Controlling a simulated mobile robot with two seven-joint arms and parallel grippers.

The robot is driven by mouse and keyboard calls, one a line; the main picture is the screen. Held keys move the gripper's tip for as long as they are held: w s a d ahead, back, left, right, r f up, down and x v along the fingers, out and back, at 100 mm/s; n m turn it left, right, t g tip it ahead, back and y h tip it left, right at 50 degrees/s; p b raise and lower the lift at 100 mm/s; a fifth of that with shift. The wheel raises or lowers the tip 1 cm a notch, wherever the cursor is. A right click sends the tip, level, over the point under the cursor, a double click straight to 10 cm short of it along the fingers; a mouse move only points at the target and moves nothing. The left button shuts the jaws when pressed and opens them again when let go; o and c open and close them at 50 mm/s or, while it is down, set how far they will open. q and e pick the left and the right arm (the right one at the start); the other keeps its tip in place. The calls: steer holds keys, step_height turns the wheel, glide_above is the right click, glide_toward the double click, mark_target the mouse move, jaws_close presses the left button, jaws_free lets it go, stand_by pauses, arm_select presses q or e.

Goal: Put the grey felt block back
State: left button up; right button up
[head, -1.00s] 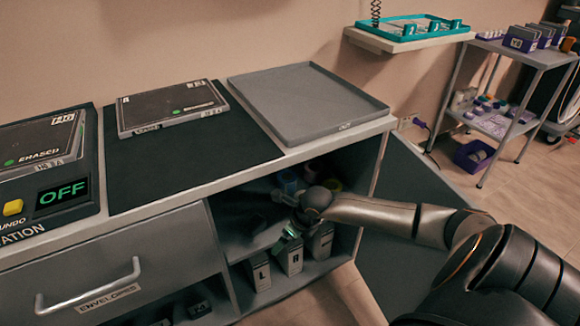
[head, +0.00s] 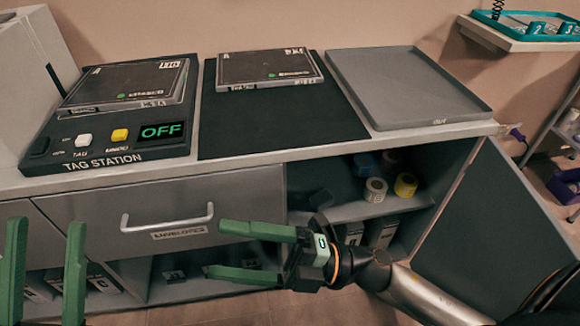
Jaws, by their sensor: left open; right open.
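A small dark grey block (head: 320,199), which looks like the felt block, lies on the upper shelf inside the open cabinet, near its left side. It is in shadow, and my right gripper partly overlaps the area just below it. My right gripper (head: 217,250) is open and empty, in front of the cabinet and drawer, with its green fingers pointing left. My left gripper (head: 45,265) is open at the lower left edge, its fingers pointing up with nothing between them.
Tape rolls (head: 376,190) stand on the same shelf (head: 350,211), right of the block. The cabinet door (head: 490,235) stands open at right. On the counter are a tag station (head: 105,160), a dark mat (head: 270,130) with a flat case (head: 268,68), and an empty grey tray (head: 410,85).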

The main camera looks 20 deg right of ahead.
steer(key=d+r+m+t+h, duration=0.5)
steer(key=r+m+t, duration=0.7)
steer(key=m, duration=0.5)
steer(key=d+t, duration=0.2)
steer(key=shift+s+d+r, duration=0.2)
steer(key=shift+d+r, duration=0.05)
steer(key=shift+d, duration=0.15)
